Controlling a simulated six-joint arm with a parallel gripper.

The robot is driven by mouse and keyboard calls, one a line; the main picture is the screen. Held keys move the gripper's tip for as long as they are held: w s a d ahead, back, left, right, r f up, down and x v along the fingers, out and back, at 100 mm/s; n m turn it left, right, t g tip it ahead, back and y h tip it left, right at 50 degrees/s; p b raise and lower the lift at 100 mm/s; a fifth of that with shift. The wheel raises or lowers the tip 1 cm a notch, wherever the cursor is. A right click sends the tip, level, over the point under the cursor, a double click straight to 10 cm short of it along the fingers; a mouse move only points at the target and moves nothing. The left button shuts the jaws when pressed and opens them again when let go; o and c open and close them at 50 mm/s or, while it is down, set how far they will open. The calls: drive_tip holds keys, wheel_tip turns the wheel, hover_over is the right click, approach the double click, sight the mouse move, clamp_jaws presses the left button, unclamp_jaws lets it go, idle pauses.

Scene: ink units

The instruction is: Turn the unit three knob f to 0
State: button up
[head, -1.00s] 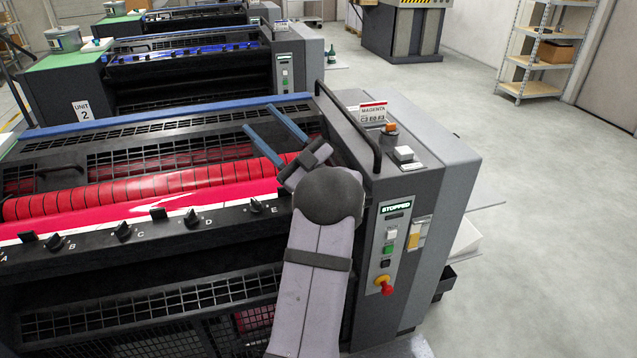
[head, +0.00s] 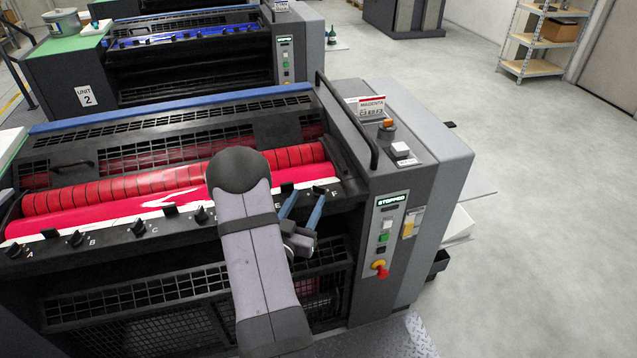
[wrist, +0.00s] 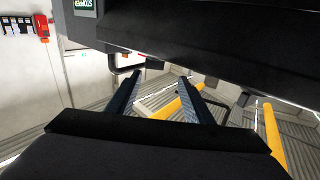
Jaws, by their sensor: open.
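The near press carries a black rail (head: 105,243) with small black knobs and white letters along its front. Knob f (head: 318,190) is at the right end of the rail, partly hidden by a finger; its pointer setting cannot be read. My gripper (head: 306,197) is open, with two blue fingers pointing at the rail by knob f. In the wrist view the fingers (wrist: 160,75) stand apart under a dark panel. A small dark form (wrist: 153,62) shows between their tips; I cannot tell whether they touch it. My arm hides knob e.
Red rollers (head: 100,190) lie behind the rail. A control column (head: 387,235) with a STOPPED display, buttons and a red knob stands right of my gripper. A black handrail (head: 347,120) rises above. Another press stands behind. Floor at right is clear.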

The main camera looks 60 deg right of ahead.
sight(319, 189)
drive_tip(key=shift+s+a+f+g, duration=0.2)
drive_tip(key=shift+s+f+g, duration=0.1)
drive_tip(key=shift+s, duration=0.2)
drive_tip(key=d+p, duration=0.1)
drive_tip(key=d, duration=0.3)
drive_tip(key=d+p, duration=0.1)
drive_tip(key=shift+w+d+r+p, duration=0.15)
drive_tip(key=shift+w+d+p, duration=0.15)
drive_tip(key=shift+w+d, duration=0.2)
drive_tip(key=shift+d, duration=0.65)
drive_tip(key=c, duration=1)
